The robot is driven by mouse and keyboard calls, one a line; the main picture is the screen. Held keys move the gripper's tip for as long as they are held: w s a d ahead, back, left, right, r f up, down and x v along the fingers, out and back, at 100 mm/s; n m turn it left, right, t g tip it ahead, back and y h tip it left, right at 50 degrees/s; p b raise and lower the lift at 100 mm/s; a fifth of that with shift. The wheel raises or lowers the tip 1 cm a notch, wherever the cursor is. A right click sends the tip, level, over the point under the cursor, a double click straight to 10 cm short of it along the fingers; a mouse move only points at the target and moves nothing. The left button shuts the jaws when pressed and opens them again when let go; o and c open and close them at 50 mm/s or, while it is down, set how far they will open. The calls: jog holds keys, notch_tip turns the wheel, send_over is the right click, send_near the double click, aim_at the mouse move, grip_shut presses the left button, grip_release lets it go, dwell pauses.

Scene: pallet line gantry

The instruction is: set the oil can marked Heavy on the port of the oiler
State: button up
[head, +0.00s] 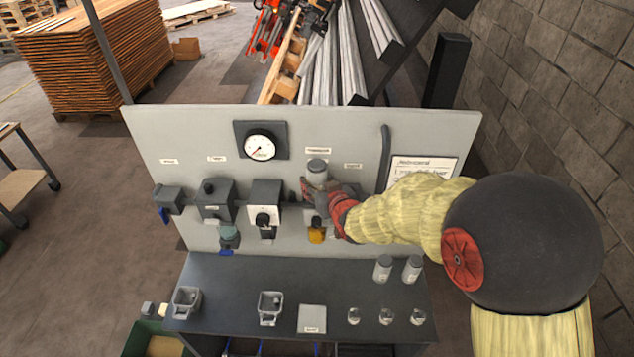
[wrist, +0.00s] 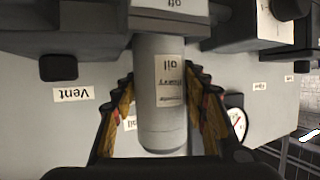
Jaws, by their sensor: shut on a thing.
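The grey oil can (head: 317,168) stands upright at the panel, between the fingers of my gripper (head: 313,193). In the wrist view, which is upside down, the can (wrist: 160,110) carries a label reading "Heavy oil". My gripper (wrist: 158,125) is shut around the can's sides. The can's lower end meets the grey block of the oiler (wrist: 170,22), lined up with it. I cannot tell whether it is fully seated, as the port itself is hidden. In the head view an amber bowl (head: 316,236) hangs below the can.
Two more grey cans (head: 383,268) (head: 412,268) stand on the dark bench (head: 235,275) below the panel. Several small cups and holders sit along its front. A gauge (head: 260,147), a white-faced regulator (head: 264,217) and grey boxes are left of the can.

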jog(key=shift+r, duration=0.2)
jog(key=shift+f, duration=0.1)
jog(key=shift+f, duration=0.1)
jog(key=o, duration=1.4)
jog(key=shift+o, duration=0.3)
jog(key=shift+r, duration=0.2)
jog(key=b+v, duration=0.1)
jog(key=v, duration=1.1)
